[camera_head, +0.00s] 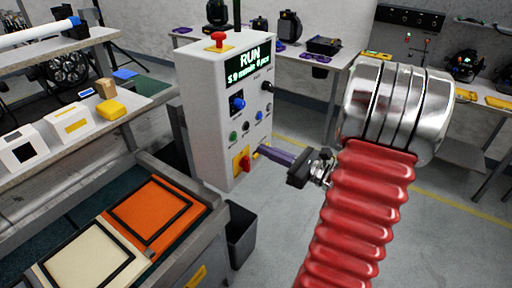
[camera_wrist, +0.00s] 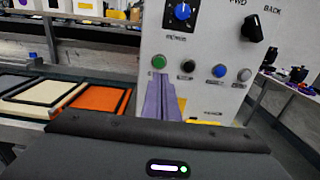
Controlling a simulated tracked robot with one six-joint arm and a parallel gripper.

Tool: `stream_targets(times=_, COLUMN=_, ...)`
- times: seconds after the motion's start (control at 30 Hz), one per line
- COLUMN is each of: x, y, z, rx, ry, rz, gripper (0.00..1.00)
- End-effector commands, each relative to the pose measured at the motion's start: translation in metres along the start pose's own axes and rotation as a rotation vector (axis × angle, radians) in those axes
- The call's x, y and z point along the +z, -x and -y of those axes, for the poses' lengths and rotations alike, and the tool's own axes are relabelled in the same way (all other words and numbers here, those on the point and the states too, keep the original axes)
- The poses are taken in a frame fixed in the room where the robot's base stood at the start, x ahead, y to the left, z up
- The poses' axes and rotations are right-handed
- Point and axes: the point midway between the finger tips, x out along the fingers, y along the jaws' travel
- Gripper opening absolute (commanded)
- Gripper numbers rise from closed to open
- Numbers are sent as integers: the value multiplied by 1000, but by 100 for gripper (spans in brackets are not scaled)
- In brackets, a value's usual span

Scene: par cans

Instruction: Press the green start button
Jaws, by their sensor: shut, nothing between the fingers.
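The green start button (camera_head: 233,136) is at the lower left of the grey control box's front panel (camera_head: 215,130). It also shows in the wrist view (camera_wrist: 159,63), just above my fingertips. My gripper (camera_head: 260,150) is shut and empty, its purple fingers pointing at the lower panel. In the wrist view the fingers (camera_wrist: 159,78) end just below the green button. I cannot tell whether they touch the panel. In the head view the tips lie right of and below the button.
A black button (camera_wrist: 188,66), a blue button (camera_wrist: 219,71) and a white button (camera_wrist: 244,74) sit right of the green one. A blue knob (camera_head: 237,103) is above; a red-and-yellow switch (camera_head: 242,162) is below. A bench with orange (camera_head: 150,208) and cream frames stands left.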

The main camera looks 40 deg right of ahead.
Motion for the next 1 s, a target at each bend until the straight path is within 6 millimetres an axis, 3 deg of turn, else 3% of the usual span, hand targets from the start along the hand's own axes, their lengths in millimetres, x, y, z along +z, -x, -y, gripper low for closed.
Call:
stream_targets(times=0.33, x=0, y=38, z=0, rx=0, ry=0, rz=1, gripper=0)
stream_targets(times=1.0, x=0, y=42, z=-1, rx=4, ry=-1, rz=0, gripper=0)
